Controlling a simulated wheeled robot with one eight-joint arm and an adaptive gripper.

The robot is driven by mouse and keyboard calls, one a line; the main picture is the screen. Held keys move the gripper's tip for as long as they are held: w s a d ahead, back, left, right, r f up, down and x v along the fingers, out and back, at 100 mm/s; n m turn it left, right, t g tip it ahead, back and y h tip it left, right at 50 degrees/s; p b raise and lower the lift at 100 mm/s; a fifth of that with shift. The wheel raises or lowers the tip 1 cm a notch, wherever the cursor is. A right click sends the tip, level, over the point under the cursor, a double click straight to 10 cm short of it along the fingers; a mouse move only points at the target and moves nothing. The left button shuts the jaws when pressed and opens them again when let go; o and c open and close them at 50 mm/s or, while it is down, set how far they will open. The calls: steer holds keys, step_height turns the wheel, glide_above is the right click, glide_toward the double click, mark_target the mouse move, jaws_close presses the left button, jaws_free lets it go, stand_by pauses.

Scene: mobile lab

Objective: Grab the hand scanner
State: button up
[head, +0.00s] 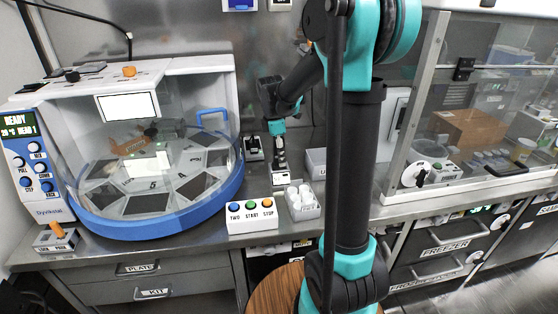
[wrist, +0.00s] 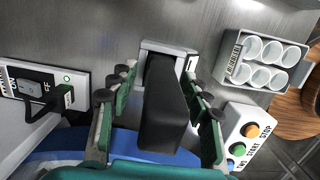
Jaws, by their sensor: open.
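The hand scanner (wrist: 165,110) is a black upright handle in the wrist view, standing at a pale grey holder (wrist: 150,46) on the steel bench. My gripper (wrist: 159,85) is open, with one green-and-black finger on each side of the scanner. Clear gaps show between the fingers and the scanner, so it is not clamped. In the head view my gripper (head: 279,146) points down at the back of the bench, over the white holder base (head: 281,179). The scanner is small and partly hidden by the gripper there.
A rack of white tubes (head: 302,201) and a TWO/START/STOP button box (head: 251,217) stand close in front. The round blue-rimmed machine (head: 150,225) is left. A switch box (head: 254,148) with a black cable stands behind. A glass cabinet (head: 480,130) is right.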

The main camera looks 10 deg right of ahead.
steer(key=shift+f, duration=0.35)
steer(key=shift+c, duration=0.3)
jaws_close()
steer(key=shift+r, duration=0.1)
